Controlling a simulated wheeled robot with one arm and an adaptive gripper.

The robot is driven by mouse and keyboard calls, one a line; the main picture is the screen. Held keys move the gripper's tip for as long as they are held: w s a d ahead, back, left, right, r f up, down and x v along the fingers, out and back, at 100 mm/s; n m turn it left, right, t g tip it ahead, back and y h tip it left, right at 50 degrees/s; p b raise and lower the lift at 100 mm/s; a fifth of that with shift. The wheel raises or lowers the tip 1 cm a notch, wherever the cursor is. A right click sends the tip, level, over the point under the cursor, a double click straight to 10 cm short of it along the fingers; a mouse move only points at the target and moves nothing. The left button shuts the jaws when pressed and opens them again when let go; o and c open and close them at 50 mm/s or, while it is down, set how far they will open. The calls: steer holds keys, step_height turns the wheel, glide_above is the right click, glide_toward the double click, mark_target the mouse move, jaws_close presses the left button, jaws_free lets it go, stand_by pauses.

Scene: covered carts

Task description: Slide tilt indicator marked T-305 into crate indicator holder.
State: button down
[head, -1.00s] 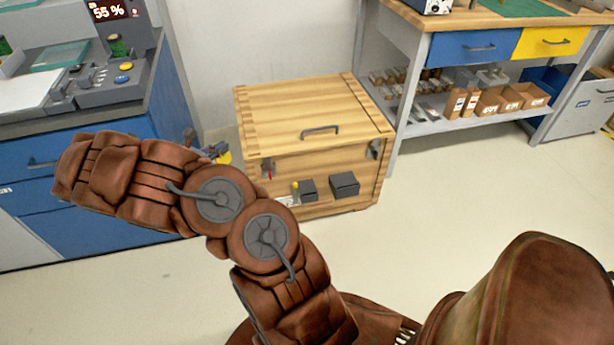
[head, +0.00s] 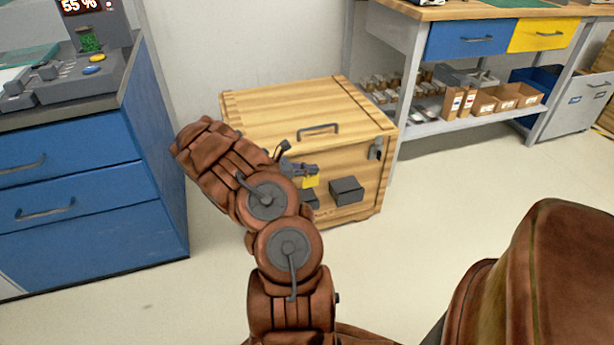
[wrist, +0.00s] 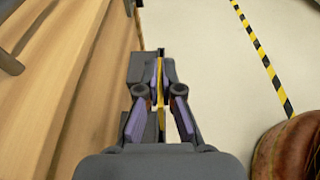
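The wooden crate (head: 290,97) stands against the wall with a handle on its lid. Two dark boxes sit on its front face: the right one (head: 347,190) is clear to see, the left one (head: 311,198) is partly hidden by my arm and the yellow piece. My gripper (head: 312,170) is in front of the crate, shut on a thin yellow piece (head: 310,182), likely the tilt indicator; its marking cannot be read. In the wrist view the yellow piece (wrist: 160,82) stands edge-on between the fingers (wrist: 161,62), beside a dark box (wrist: 144,66). Contact with the box cannot be told.
A blue cabinet (head: 75,190) with a console on top stands at the left. A workbench (head: 400,42) with shelf boxes (head: 485,103) is at the back right. A metal latch (head: 376,149) is on the crate's right front. The floor in front is clear.

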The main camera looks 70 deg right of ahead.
mark_target(309, 184)
steer(key=shift+d+f, duration=0.15)
steer(key=shift+f, duration=0.1)
steer(key=shift+w, duration=0.2)
steer(key=shift+f+b, duration=1.5)
steer(key=shift+f, duration=1.4)
steer(key=shift+f+b, duration=0.95)
steer(key=shift+f, duration=0.8)
steer(key=shift+r, duration=0.2)
steer(key=shift+r+p, duration=0.7)
steer(key=shift+r, duration=0.6)
